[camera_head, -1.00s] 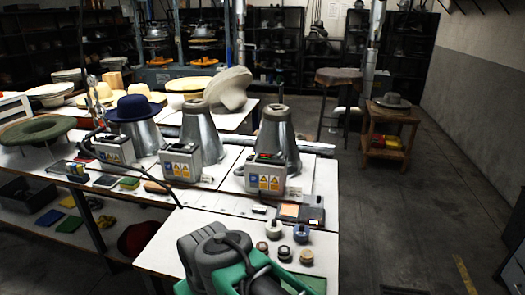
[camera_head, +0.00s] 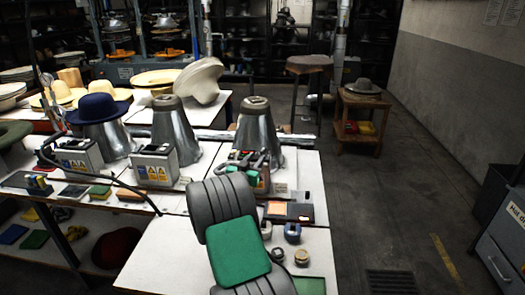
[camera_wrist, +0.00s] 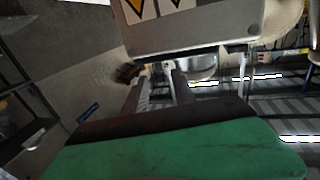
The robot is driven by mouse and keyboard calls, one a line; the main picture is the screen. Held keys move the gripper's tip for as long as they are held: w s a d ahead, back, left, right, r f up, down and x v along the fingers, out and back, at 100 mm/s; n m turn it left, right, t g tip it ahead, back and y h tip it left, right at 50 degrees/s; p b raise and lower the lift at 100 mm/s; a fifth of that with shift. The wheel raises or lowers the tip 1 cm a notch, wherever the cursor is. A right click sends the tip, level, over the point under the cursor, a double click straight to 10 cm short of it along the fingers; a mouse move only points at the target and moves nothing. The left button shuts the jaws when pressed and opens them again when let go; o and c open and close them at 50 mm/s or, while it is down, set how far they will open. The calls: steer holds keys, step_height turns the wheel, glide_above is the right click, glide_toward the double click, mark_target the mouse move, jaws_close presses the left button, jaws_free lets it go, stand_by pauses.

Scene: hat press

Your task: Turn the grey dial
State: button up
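I cannot pick out the grey dial for certain. The right control box (camera_head: 262,184), with a warning label, stands before the right metal cone and is partly hidden by my arm. My gripper (camera_head: 257,157) is at the top of this box in the head view. In the wrist view, the box (camera_wrist: 190,30) fills the top, with its warning triangles inverted. The two fingers of my gripper (camera_wrist: 160,88) show apart, with nothing visible held between them. Whether they touch the box is unclear.
Small round knob-like pieces, including a blue-grey one (camera_head: 292,232), stand on the front white table (camera_head: 165,255). Two more control boxes (camera_head: 154,167) (camera_head: 78,154) stand to the left. Metal cones (camera_head: 257,130) rise behind. Open floor (camera_head: 375,215) lies right.

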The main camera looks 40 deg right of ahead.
mark_target(261, 152)
steer(key=p+x, duration=0.1)
steer(key=x, duration=0.6)
steer(key=shift+d+p, duration=0.25)
steer(key=shift+p, duration=0.15)
steer(key=shift+c, duration=0.3)
jaws_close()
